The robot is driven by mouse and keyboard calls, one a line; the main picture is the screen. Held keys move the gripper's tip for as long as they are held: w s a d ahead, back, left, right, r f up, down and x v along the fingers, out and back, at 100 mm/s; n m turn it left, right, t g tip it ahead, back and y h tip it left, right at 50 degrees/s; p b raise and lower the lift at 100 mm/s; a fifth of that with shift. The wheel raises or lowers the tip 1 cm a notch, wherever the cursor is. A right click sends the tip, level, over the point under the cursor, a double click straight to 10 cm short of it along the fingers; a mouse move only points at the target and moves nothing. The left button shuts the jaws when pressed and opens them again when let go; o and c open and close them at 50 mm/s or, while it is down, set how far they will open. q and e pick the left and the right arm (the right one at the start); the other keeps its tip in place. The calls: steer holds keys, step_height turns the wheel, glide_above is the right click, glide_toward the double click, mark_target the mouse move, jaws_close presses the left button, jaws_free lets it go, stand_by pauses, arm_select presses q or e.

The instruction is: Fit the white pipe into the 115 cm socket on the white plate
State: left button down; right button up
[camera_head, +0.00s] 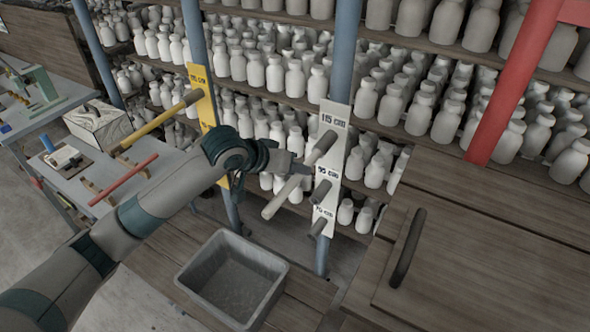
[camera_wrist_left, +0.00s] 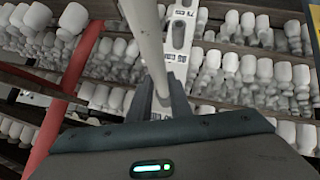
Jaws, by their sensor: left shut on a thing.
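The white pipe (camera_head: 277,202) is held at a slant in my left gripper (camera_head: 300,171), its free end pointing to the lower left. The white plate (camera_head: 330,212) is on a blue post and carries grey sockets marked 115, 95 and 75 cm. The 115 cm socket (camera_head: 320,149) is the top one. The pipe looks roughly in line with it; my fingers cover the join, so I cannot tell whether the pipe is inside. In the left wrist view the fingers (camera_wrist_left: 166,98) close on the pipe (camera_wrist_left: 147,35), and the plate (camera_wrist_left: 178,62) lies behind. My right gripper is out of view.
A yellow plate (camera_head: 206,112) with a yellow pipe (camera_head: 155,127) at its socket is on the left post. A red pipe (camera_head: 123,180) lies on the left table. A grey bin (camera_head: 187,285) sits below. Shelves of white bottles fill the back. A wooden surface (camera_head: 480,270) is at right.

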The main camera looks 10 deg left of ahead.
arm_select(q)
steer(key=c, duration=1.5)
jaws_free()
steer(key=shift+c, duration=0.2)
steer(key=shift+s+a+r+b, duration=0.3)
steer(key=shift+r, duration=0.05)
steer(key=b+v, duration=0.5)
steer(key=v, duration=1.1)
steer(key=shift+r, duration=0.2)
steer(key=shift+s, duration=0.1)
